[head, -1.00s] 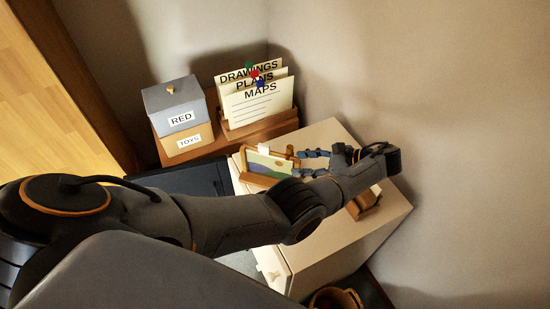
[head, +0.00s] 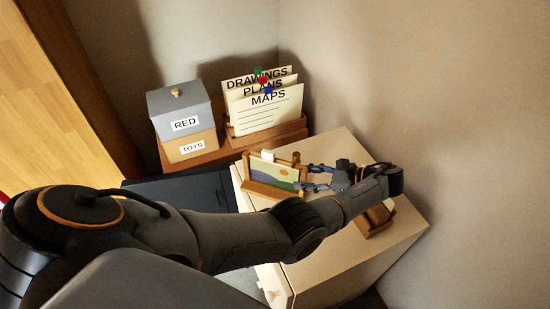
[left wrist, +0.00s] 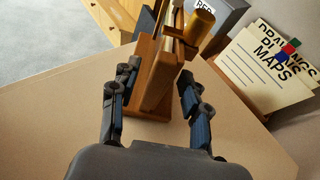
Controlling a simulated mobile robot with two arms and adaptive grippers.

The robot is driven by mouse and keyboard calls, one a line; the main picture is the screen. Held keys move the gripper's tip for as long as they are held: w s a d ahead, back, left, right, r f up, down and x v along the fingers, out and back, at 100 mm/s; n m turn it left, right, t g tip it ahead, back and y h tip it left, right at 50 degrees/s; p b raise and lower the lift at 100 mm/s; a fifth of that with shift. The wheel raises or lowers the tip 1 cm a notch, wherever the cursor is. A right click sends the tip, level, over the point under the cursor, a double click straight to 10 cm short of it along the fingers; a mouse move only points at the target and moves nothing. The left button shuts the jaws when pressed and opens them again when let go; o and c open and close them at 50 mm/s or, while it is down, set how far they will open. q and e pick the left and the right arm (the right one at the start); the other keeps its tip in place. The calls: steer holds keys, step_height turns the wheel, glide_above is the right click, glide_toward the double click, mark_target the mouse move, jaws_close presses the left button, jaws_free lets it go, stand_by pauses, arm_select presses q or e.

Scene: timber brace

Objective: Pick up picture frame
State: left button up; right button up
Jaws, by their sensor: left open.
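The picture frame (head: 274,171), a small wooden frame with a landscape picture, stands upright on the pale cabinet top near its back left. My left gripper (head: 304,178) reaches in from the right, with its fingers at the frame's right end. In the left wrist view the open fingers (left wrist: 158,74) lie on either side of the wooden frame (left wrist: 161,72), seen end-on. Gaps show between the fingers and the wood; I cannot tell whether either tip touches it. My right gripper is not in view.
A wooden object (head: 377,217) sits on the cabinet top (head: 335,240), partly hidden by my arm. Behind stand a grey-lidded box (head: 182,105) marked RED and TOYS and a card holder (head: 265,128). Walls close off the back and right.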

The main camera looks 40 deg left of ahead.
mark_target(275, 176)
arm_select(q)
steer(key=p+x, duration=0.1)
steer(key=x, duration=0.4)
jaws_close()
